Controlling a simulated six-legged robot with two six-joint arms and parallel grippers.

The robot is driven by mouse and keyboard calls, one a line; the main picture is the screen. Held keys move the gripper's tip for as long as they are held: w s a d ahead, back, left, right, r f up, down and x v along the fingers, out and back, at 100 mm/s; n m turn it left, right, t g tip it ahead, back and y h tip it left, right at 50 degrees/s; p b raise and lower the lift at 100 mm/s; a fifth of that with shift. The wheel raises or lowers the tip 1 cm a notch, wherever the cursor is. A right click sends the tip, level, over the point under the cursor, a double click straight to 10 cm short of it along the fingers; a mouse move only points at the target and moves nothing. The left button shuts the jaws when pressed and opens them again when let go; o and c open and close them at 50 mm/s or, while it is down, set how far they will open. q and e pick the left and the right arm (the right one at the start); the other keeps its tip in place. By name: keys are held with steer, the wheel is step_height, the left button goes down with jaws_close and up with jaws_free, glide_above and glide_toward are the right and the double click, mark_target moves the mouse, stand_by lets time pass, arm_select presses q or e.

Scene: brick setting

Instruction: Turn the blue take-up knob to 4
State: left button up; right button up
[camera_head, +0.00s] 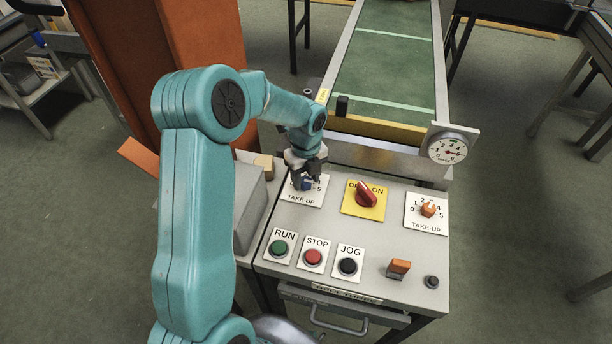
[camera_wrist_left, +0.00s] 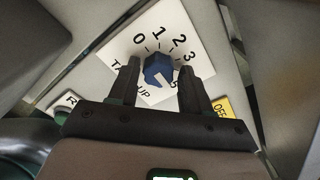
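The blue take-up knob (camera_wrist_left: 158,69) sits on a white TAKE-UP plate (camera_wrist_left: 190,22) with numbers around it. In the wrist view 0, 1, 2, 3 and part of the 5 show; the 4 is hidden behind a finger. A pale mark shows on the knob's lower right side; I cannot tell exactly which number it points to. My left gripper (camera_wrist_left: 160,75) has one finger on each side of the knob, with a small gap visible. In the head view the left gripper (camera_head: 307,177) covers most of the knob (camera_head: 306,185). My right gripper is not in view.
A red knob (camera_head: 367,194) on a yellow OFF/ON plate and an orange TAKE-UP knob (camera_head: 428,208) stand to the right. RUN (camera_head: 279,247), STOP (camera_head: 313,256) and JOG (camera_head: 348,265) buttons lie in front. A round dial (camera_head: 448,149) and green conveyor belt (camera_head: 385,60) are behind.

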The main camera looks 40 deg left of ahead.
arm_select(q)
steer(key=c, duration=0.5)
steer(key=shift+s, duration=0.1)
steer(key=shift+c, duration=0.6)
steer(key=shift+a+n, duration=0.1)
steer(key=shift+n, duration=0.2)
steer(key=n+b, duration=0.1)
steer(key=n, duration=0.2)
steer(key=shift+r+n+b, duration=0.15)
steer(key=shift+n+b, duration=0.35)
steer(key=shift+n, duration=1.1)
steer(key=shift+a, duration=0.1)
